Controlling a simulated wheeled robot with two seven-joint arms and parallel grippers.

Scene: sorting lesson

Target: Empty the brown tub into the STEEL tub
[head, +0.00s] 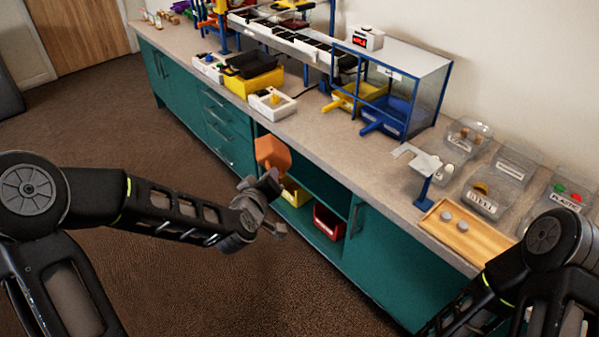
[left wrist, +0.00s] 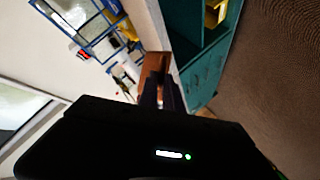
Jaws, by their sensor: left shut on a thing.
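The brown tub (head: 273,152) is an orange-brown box held tilted in front of the counter's open shelf. My left gripper (head: 264,185) is shut on it at its lower edge; the tub also shows beyond the fingers (left wrist: 160,85) in the left wrist view (left wrist: 156,62). What is inside the tub is hidden. Clear tubs stand at the counter's right end. The front one, whose small label seems to read STEEL (head: 483,190), has a yellowish piece in it. My right gripper is out of the picture; only its arm shows at the lower right.
A clear tub labelled PLASTIC (head: 568,192) holds red and green pieces. A wooden tray (head: 467,236) with two grey discs lies at the counter's front edge. A blue stand (head: 424,192) with a pale top is beside it. A red bin (head: 328,221) sits on the shelf below.

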